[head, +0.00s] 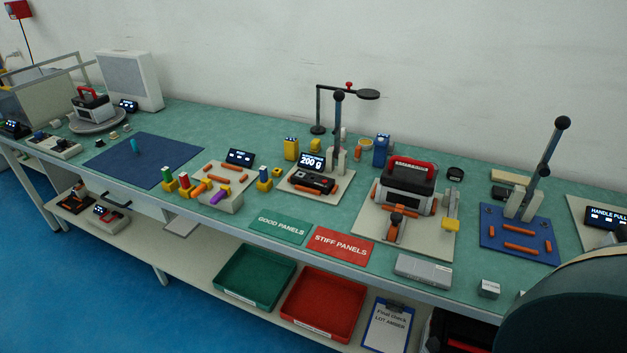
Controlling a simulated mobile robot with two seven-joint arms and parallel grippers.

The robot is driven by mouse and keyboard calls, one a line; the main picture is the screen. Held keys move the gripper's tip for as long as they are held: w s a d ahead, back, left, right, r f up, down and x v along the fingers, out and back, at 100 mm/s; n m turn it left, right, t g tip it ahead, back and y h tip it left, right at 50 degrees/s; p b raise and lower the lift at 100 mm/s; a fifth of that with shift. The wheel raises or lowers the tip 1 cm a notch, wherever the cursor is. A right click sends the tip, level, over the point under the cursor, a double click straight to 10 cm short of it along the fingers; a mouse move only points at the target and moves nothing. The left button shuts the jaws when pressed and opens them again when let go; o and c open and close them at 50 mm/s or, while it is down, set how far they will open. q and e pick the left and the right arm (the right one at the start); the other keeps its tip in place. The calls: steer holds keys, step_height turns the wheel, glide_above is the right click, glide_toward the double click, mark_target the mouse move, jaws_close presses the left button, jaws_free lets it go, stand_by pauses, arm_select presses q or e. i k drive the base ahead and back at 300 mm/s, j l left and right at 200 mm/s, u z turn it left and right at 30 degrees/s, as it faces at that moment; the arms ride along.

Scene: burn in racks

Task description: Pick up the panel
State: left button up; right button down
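No item is labelled as a single panel, so I cannot tell for sure which thing is the panel. A dark flat unit (312,182) with a light patch lies on a pale board below a display reading 200 g (311,161), beside an upright lever. A light grey flat box (423,271) lies near the table's front edge. A green GOOD PANELS mat (281,226) and a red STIFF PANELS mat (341,245) lie flat and bare between them. Neither of my grippers is in view.
A red-handled device (407,188) stands on a pale board. A lever press (537,190) stands on a blue plate at right. A blue mat (148,160) lies left on the green table (215,144). Green (254,279) and red (324,304) trays sit on the lower shelf.

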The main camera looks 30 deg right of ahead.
mark_target(311, 179)
steer(key=i+j, duration=0.2)
steer(key=i, duration=0.25)
steer(key=i+j, duration=0.15)
steer(key=i, duration=0.35)
steer(key=i+z, duration=0.1)
steer(key=z, duration=0.4)
steer(key=j+z, duration=0.1)
steer(key=z, duration=0.35)
steer(key=i+j+z, duration=0.1)
steer(key=z, duration=0.4)
